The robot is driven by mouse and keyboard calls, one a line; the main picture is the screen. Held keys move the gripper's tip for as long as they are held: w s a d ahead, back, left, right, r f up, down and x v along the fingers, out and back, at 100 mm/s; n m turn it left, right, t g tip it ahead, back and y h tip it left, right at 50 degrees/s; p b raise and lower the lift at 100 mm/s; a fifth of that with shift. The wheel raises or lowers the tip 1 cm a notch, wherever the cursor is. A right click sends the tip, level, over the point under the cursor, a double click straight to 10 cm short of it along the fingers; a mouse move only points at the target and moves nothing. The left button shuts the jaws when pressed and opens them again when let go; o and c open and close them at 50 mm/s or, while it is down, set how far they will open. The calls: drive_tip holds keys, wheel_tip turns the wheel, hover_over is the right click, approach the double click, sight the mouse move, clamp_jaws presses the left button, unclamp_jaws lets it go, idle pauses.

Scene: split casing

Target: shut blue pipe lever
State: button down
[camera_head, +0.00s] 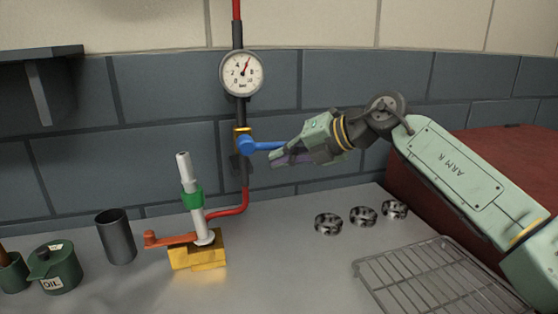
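The blue pipe lever (262,146) is on the valve of the vertical pipe below the gauge. It points to the right, roughly horizontal, across the line of the pipe. My gripper (282,152) reaches in from the right at the lever's free end. Its fingers are at or around the lever's tip, one partly above and one below. Whether they touch or grip it cannot be told. The valve body has a yellow collar (242,130) just above the lever.
A pressure gauge (241,73) sits above the valve. Below are a yellow block (198,250) with an orange lever (170,239) and upright white tube (190,190), a grey cup (116,237) and an oil can (54,267). Several dark rings (363,216) and a wire rack (430,275) lie right.

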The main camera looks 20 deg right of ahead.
drive_tip(key=shift+r, duration=0.3)
drive_tip(key=shift+f, duration=0.1)
idle(0.4)
